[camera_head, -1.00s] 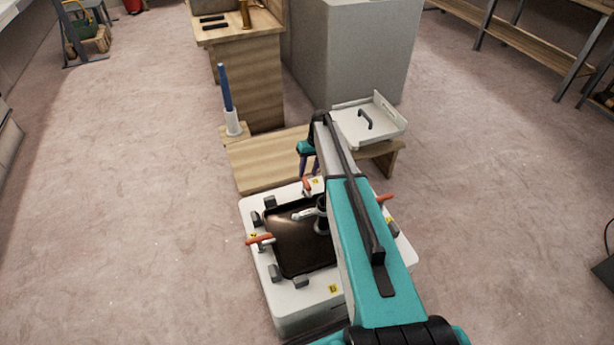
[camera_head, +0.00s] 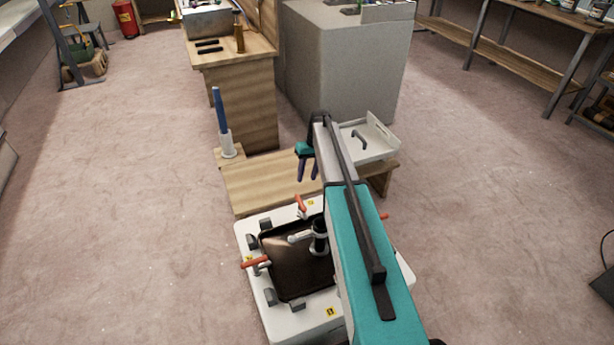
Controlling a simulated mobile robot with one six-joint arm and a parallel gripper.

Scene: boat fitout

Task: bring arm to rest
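My gripper (camera_head: 307,175) hangs at the end of my teal and grey arm, left of the arm's far joint. Its two dark fingers point down and stand apart, with nothing visible between them. In the picture it overlaps the low wooden bench (camera_head: 262,186); its height above the bench is unclear. My arm reaches forward from the lower right, bent, and hides part of the bench and of the white deck below.
A white tray with a black handle (camera_head: 372,146) sits at the bench's right. A blue-handled tool (camera_head: 221,110) stands upright in a white holder at its left. Behind are a wooden cabinet (camera_head: 245,95) and a grey block (camera_head: 345,65).

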